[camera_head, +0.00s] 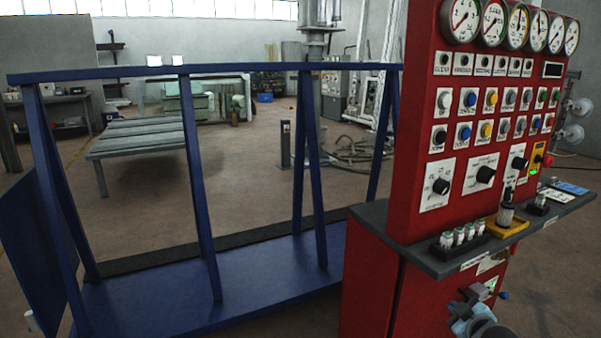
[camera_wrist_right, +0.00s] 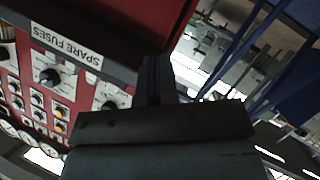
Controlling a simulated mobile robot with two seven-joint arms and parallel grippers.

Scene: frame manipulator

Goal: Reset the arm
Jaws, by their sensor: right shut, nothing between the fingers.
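My right gripper (camera_wrist_right: 158,65) shows in the right wrist view as a dark body with two narrow fingers pressed together. It is shut and empty, close to the red control cabinet. In the head view, blue-grey parts of my right arm (camera_head: 470,318) show at the bottom right, below the cabinet's shelf, but the fingertips cannot be made out there. The red control cabinet (camera_head: 437,120) carries gauges, buttons and knobs. Its dark grey shelf (camera_head: 420,255) juts out above my right arm. My left gripper is not in either view.
A blue metal frame (camera_head: 197,190) with sloping posts stands left of the cabinet. A grey table (camera_head: 140,133) stands behind it. A "SPARE FUSES" label (camera_wrist_right: 67,44) sits on the shelf edge in the right wrist view. Open floor (camera_head: 555,230) lies to the right of the cabinet.

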